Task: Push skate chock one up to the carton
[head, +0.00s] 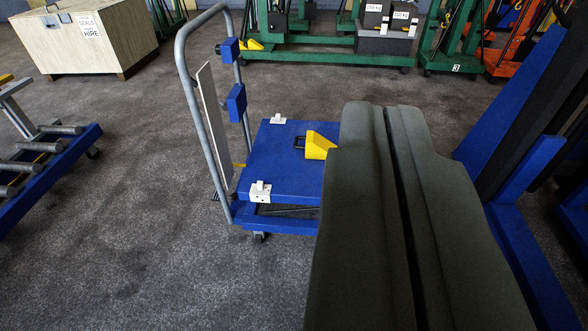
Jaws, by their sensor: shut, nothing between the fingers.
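A yellow wedge-shaped chock (319,146) lies on the blue deck of a platform trolley (290,160). A dark loop handle (299,142) is on its left side. I cannot read a number on the chock. My gripper (386,110) fills the right foreground, dark grey, with its two fingers shut together and nothing between them. The fingers overlap the chock's right edge in the picture. I cannot tell whether they touch it. They hide the right part of the deck. No carton shows on the visible part of the deck.
The trolley's grey hoop handle (186,75) rises at its left. White clips (260,191) sit on the deck edge. A wooden crate (92,38) stands at the upper left, a roller frame (52,155) at the left. Blue machinery (530,170) stands close on the right. Carpet between is clear.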

